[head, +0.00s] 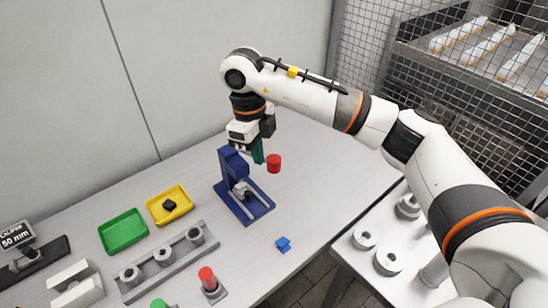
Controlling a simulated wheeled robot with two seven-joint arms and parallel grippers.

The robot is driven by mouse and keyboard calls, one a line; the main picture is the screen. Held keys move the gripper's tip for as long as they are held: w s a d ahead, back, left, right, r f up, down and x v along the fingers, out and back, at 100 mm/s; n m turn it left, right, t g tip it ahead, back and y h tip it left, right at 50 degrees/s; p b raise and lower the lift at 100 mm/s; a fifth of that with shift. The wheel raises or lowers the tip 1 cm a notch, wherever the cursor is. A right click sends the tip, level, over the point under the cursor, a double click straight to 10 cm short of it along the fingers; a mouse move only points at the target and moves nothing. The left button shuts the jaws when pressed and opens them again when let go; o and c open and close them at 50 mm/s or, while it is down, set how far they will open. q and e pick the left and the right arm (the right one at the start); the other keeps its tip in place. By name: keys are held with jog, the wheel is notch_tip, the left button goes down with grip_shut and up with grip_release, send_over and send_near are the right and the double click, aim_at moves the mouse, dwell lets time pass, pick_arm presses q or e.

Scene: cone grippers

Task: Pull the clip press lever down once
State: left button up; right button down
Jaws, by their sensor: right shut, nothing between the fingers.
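The clip press (232,166) is a dark blue column on a blue base plate with grey parts, upright near the middle of the table. A red cylindrical piece (273,163) shows just right of the press top; I cannot tell whether it is the lever's knob or stands apart. My right gripper (258,153) points down at the press top, with dark teal fingers shut and empty. Its fingers are close to the column and the red piece; contact cannot be told. The lever's arm is not clearly seen behind the gripper. My left gripper is out of view.
A yellow tray (158,217) holds a black part. A green tray (123,231), a grey rack (149,282) with cylinders and a red-topped piece (207,277) stand left. A small blue block (283,244) lies in front. The table's right part is clear.

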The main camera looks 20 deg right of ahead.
notch_tip(320, 180, up, 12)
jog(key=shift+w+a+b, duration=0.3)
jog(key=shift+w+a, duration=0.15)
